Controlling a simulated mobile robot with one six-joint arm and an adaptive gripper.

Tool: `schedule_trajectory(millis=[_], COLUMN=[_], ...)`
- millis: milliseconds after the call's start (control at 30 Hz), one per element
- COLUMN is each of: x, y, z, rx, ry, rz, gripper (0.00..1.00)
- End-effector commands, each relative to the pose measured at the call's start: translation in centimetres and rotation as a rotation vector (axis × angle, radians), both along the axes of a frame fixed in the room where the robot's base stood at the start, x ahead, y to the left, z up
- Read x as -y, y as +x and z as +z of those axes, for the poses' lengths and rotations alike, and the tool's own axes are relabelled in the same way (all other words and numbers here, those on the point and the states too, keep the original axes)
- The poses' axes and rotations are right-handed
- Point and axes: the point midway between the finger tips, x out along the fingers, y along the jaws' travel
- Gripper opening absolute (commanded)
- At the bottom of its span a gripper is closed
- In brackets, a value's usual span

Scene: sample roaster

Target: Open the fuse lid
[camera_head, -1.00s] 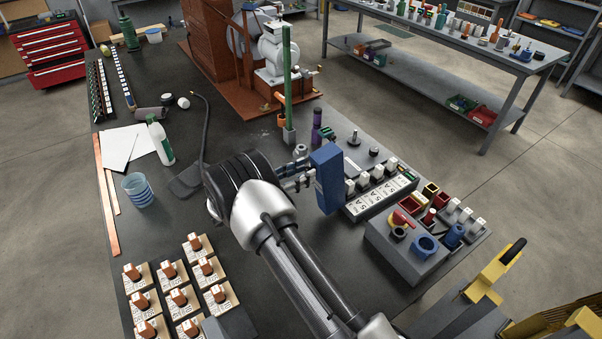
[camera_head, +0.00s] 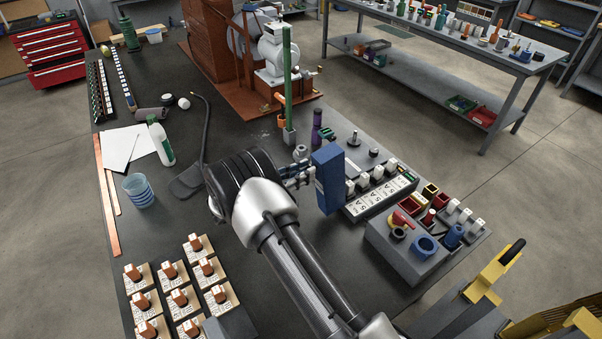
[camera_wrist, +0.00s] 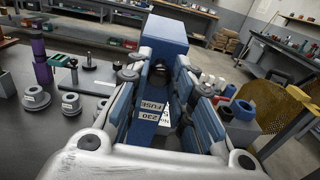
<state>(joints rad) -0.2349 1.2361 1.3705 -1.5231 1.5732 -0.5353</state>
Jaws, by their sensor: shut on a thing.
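The blue fuse lid (camera_head: 328,180) stands upright at the left end of the row of white-labelled switches. In the wrist view the lid (camera_wrist: 165,32) rises between and beyond my fingers. A "230 FUSE" label (camera_wrist: 153,108) shows on blue surface lower down, with a dark round part above it. My gripper (camera_head: 304,172) reaches the lid from its left side and is shut on it; it also shows in the wrist view (camera_wrist: 158,74). My fingers partly hide the lid's lower part and its hinge is not clear to me.
The labelled switch panel (camera_head: 384,192) is just right of the lid. A grey block with a blue ring (camera_head: 425,245) is in front of it. A purple cylinder (camera_head: 317,120) and small metal posts stand behind. A green post (camera_head: 287,75) rises further back.

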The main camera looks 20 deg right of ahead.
Motion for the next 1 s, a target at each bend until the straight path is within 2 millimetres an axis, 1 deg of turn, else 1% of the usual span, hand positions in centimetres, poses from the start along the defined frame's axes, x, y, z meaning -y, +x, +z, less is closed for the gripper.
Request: schedule_trajectory(millis=[33,200,300,400,500,567,833,867,1000], x=[0.7,3.7,5.8,7.4,8.3,8.5,8.5,8.5,8.5], y=[0.1,0.6,1.0,1.4,1.6,1.6,1.7,1.7,1.7], z=[0.9,3.1,4.0,4.1,4.4,4.4,4.6,4.6,4.5], rx=[-0.005,-0.024,-0.035,-0.039,-0.04,-0.039,-0.037,-0.037,-0.037], ry=[0.025,0.139,0.202,0.211,0.208,0.207,0.204,0.204,0.206], rz=[-0.003,-0.005,-0.005,-0.003,-0.001,-0.001,0.0,0.0,0.0], gripper=[0.0,0.0,0.0,0.0,0.0,0.0,0.0,0.23,0.33])
